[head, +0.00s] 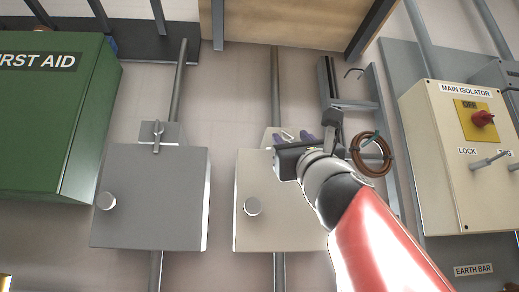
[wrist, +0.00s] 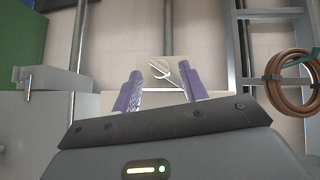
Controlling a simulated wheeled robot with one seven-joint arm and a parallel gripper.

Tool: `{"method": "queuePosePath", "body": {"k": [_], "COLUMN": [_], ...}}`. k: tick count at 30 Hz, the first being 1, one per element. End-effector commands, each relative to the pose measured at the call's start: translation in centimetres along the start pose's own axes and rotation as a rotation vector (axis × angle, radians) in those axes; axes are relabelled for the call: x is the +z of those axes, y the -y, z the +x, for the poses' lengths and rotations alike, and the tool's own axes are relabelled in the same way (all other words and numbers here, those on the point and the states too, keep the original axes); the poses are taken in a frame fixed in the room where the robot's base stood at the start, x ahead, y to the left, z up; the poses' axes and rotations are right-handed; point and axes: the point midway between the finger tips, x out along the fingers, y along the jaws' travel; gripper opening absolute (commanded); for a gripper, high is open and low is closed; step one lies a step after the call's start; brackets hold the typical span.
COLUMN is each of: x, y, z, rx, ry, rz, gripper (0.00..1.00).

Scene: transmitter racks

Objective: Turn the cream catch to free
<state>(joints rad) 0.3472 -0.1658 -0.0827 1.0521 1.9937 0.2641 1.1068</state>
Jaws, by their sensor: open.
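The cream catch (wrist: 160,68) is a small lever on a round pivot, on a plate (wrist: 181,68) above the cream box. In the wrist view its lever slants down to the right, toward the right finger. In the head view the catch (head: 287,136) shows just left of my gripper (head: 300,138). My gripper, with purple fingers, is open; in the wrist view its fingertips (wrist: 158,84) stand on either side of the catch. I cannot tell whether the right finger touches the lever. The cream box (head: 252,229) is partly hidden by my arm.
A grey box (head: 150,221) with an upright grey catch (head: 157,137) stands left. A green first aid cabinet (head: 50,120) is far left. At right are a cable coil (head: 371,168) on a ladder rack and the main isolator box (head: 432,175).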

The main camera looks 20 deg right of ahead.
Motion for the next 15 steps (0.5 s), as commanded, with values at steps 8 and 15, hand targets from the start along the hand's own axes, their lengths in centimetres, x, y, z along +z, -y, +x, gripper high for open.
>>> {"method": "queuePosePath", "body": {"k": [8, 15], "x": [-0.04, -0.04], "y": [-0.01, -0.01], "z": [0.78, 0.76], "rx": [0.000, 0.000], "ry": [0.000, 0.000], "rz": [-0.001, -0.001], "gripper": [0.43, 0.25]}}
